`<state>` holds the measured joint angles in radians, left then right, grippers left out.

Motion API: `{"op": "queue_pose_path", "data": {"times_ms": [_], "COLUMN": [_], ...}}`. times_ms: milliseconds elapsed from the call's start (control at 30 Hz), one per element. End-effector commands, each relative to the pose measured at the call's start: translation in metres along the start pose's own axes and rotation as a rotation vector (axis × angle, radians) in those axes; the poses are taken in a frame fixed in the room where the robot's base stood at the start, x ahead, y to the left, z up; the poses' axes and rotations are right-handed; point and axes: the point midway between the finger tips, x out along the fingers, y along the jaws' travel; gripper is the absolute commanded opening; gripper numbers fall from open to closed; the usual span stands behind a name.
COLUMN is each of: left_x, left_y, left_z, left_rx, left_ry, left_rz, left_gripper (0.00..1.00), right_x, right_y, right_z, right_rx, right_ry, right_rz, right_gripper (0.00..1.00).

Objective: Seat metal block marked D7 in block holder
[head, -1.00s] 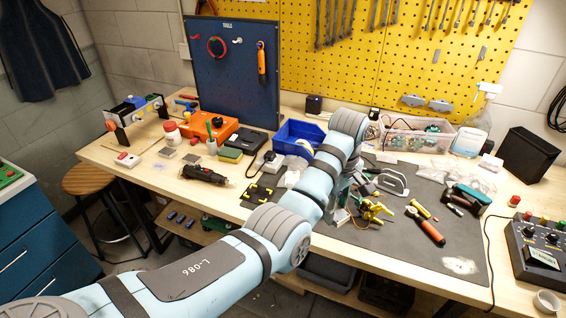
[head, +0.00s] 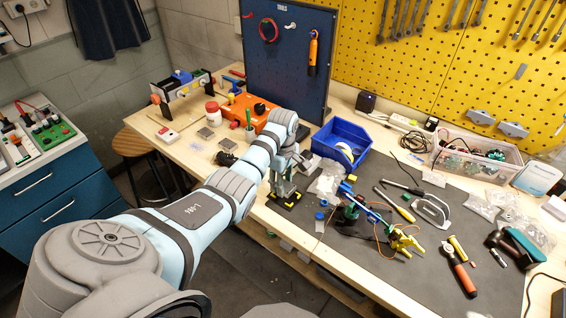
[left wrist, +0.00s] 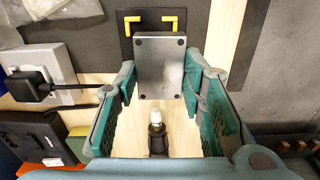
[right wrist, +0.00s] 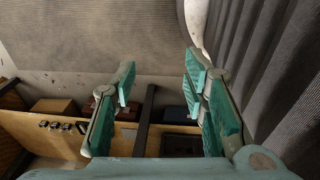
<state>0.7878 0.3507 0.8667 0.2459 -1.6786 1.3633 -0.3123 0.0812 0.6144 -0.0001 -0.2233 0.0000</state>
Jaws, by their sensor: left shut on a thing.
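My left gripper (left wrist: 159,82) is shut on a grey metal block (left wrist: 160,62), held flat between its fingertips. No marking on the block is readable. Just beyond it in the left wrist view is a black plate with yellow corner pieces (left wrist: 125,45), which looks like the block holder; the block overlaps it, and I cannot tell whether they touch. In the head view my left gripper (head: 283,186) is over this black plate (head: 291,204), partly hiding it. My right gripper (right wrist: 158,82) is open and empty, away from the bench top; it is not visible in the head view.
A blue bin (head: 341,143) and a small robot arm model (head: 352,207) stand to the right.

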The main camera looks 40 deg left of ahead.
Motion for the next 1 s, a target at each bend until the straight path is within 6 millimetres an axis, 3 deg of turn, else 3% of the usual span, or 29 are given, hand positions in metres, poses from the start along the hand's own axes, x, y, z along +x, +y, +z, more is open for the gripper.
{"op": "queue_pose_path", "data": {"times_ms": [367, 1000], "left_x": [0.009, 0.004], "left_y": [-0.001, -0.007], "left_z": [-0.001, 0.0], "left_rx": [-0.003, -0.003], "left_ry": [0.001, 0.0], "left_rz": [0.0, -0.001], "left_gripper": [0.05, 0.05], "right_x": [0.001, 0.001], "right_y": [-0.001, -0.002], "right_z": [-0.02, -0.011], "right_rx": [0.002, 0.002], "right_ry": [0.034, 0.019], "right_rz": [-0.001, -0.002], "right_gripper": [0.4, 0.4]}}
